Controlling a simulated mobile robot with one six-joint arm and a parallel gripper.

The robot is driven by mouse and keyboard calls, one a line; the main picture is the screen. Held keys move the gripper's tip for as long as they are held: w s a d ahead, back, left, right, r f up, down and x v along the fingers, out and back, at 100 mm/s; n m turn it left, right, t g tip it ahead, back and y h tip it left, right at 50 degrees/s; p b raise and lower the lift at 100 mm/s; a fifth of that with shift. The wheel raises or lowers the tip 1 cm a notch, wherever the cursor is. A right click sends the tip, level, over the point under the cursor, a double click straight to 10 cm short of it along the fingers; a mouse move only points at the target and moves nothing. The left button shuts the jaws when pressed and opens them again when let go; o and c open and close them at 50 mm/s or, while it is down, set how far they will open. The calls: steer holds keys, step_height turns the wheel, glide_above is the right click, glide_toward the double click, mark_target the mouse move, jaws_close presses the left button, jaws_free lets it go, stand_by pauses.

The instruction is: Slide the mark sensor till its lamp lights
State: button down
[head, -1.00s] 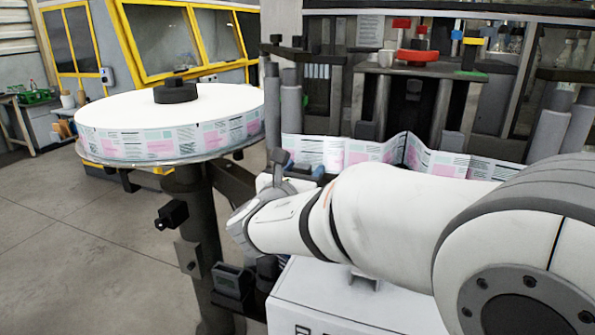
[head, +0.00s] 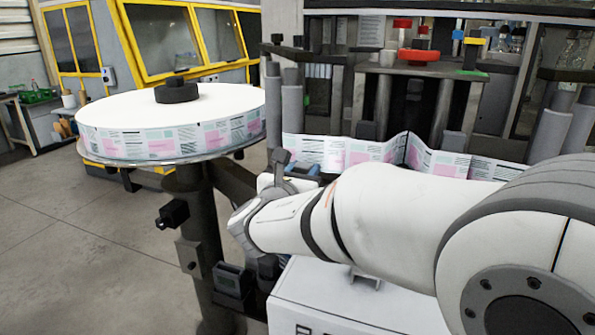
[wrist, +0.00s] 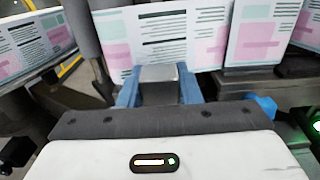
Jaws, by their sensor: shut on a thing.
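My gripper (wrist: 159,90) has blue fingers closed on the two sides of a grey block, which I take to be the mark sensor (wrist: 159,73). The block stands in front of the printed label web (wrist: 150,35). I cannot make out the sensor's lamp in either view. In the head view the label web (head: 345,153) runs behind my arm, and the blue of my gripper (head: 306,169) shows only in part. The sensor is hidden there.
A large label reel (head: 125,105) lies flat on a post at the left. Rollers (head: 292,110) and dark frame parts stand close around the web. A small display box (head: 232,280) sits low near my arm. A green glow (wrist: 314,130) shows at the wrist view's right edge.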

steer(key=shift+s+d, duration=0.1)
steer(key=shift+d, duration=0.25)
steer(key=c, duration=1)
jaws_free()
steer(key=shift+c, duration=0.2)
steer(key=v, duration=0.8)
